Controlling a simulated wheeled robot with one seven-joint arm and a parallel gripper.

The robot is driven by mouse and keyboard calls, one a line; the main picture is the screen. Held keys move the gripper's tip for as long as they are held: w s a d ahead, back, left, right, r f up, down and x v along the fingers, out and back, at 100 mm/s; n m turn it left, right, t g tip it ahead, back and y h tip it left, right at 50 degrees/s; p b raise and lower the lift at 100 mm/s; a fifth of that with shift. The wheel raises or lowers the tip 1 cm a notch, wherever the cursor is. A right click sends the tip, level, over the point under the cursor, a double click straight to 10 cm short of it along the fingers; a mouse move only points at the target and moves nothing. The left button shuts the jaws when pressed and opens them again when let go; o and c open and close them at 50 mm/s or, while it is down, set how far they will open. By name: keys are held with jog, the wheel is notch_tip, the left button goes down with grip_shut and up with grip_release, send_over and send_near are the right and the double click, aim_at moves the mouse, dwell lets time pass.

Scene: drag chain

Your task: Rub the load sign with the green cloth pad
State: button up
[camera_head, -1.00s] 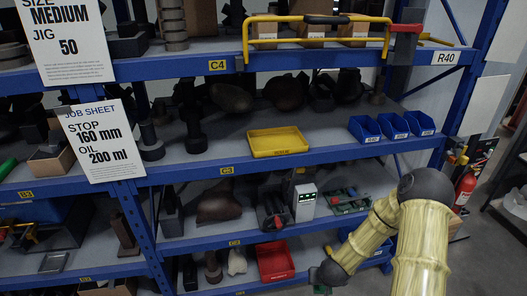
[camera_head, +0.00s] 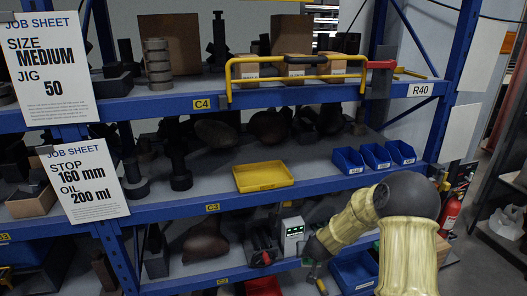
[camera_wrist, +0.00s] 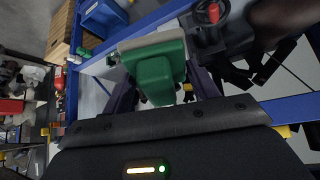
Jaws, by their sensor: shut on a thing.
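My gripper (camera_head: 316,252) is low at the front of the shelf rack, just right of a white device. In the wrist view its dark fingers (camera_wrist: 165,92) are shut on a green block, which I take to be the green cloth pad (camera_wrist: 158,72). The pad is largely hidden in the head view. No sign can be read as a load sign; the legible tags on the rack are R40 (camera_head: 422,90), C4 (camera_head: 202,104) and C3 (camera_head: 212,208).
The white device (camera_head: 292,236) and a red-and-black fixture (camera_head: 262,247) stand on the lower shelf. A yellow tray (camera_head: 262,177) and blue bins (camera_head: 375,156) sit above. A fire extinguisher (camera_head: 451,211) is to the right. Floor beyond the rack's right end looks partly open.

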jog(key=w+a+r+t+y+p, duration=0.1)
jog(key=w+a+r+t, duration=0.15)
jog(key=r, duration=1.15)
jog(key=w+a+r+n+t, duration=0.1)
jog(key=w+r+t, duration=0.3)
jog(key=r, duration=1)
jog(key=w+a+r+t+y+p, duration=0.1)
jog(key=w+a+r+t, duration=0.15)
jog(key=r, duration=1.25)
jog(key=s+a+r+n+t+y, duration=0.1)
jog(key=s+a+r, duration=0.2)
jog(key=r, duration=0.9)
jog(key=s+a+r+t+y, duration=0.2)
jog(key=s+r, duration=0.5)
jog(key=r, duration=0.5)
jog(key=s+a+r+n+t+y+p, duration=0.1)
jog(key=s+a+r, duration=0.3)
jog(key=r, duration=0.8)
jog(key=shift+s+a+r+n+t, duration=0.15)
jog(key=shift+s+a+n+t, duration=0.2)
jog(key=shift+s+t, duration=0.45)
